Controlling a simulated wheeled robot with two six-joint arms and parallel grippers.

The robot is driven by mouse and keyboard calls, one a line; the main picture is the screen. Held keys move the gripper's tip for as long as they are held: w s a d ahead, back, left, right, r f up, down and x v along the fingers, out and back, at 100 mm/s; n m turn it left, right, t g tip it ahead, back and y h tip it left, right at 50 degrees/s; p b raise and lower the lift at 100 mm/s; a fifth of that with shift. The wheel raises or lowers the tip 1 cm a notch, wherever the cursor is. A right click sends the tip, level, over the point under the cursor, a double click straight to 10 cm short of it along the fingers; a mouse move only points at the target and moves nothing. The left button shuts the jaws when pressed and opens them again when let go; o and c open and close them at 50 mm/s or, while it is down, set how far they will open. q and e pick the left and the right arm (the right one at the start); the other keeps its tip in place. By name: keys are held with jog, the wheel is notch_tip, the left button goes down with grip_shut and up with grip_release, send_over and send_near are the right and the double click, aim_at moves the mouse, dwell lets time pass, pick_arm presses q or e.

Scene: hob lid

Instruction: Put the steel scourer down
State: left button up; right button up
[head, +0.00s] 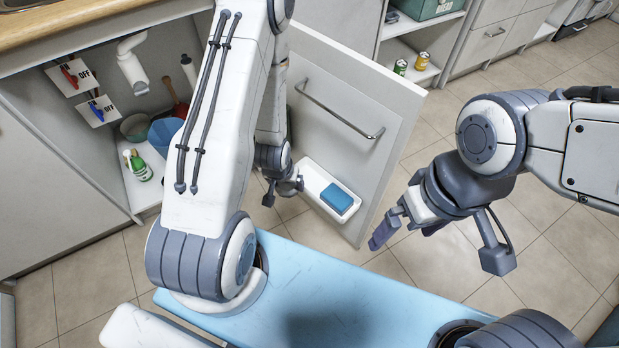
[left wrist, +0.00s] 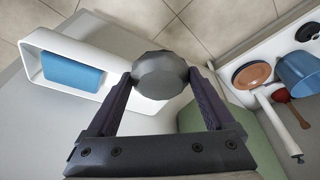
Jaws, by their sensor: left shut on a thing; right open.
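My left gripper (left wrist: 162,85) is shut on a dark grey, faceted round lump, the steel scourer (left wrist: 160,72), held between its fingertips in the left wrist view. In the head view my left gripper (head: 284,190) hangs by the inner side of the open cabinet door (head: 350,85), left of a white door tray (head: 311,178). The scourer is hard to make out there. The tray also shows in the left wrist view (left wrist: 137,103), with the scourer overlapping its right end; I cannot tell if they touch. My right gripper (head: 408,232) is open and empty, right of the door.
A blue sponge (head: 336,198) lies in the tray's right part in the head view; the left part looks bare. The open cabinet holds a blue bucket (head: 163,136), a green-and-white bottle (head: 140,168) and switches marked ON and OFF. Tiled floor lies around the door.

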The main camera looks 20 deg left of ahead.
pick_arm(q)
send_over(309, 179)
jog(key=s, duration=0.1)
jog(key=shift+d, duration=0.1)
notch_tip(309, 179, down, 4)
jog(key=shift+r+b, duration=0.25)
jog(key=shift+b, duration=0.7)
jog(key=shift+f+b, duration=0.35)
jog(key=shift+f, duration=0.25)
jog(key=o, duration=1.2)
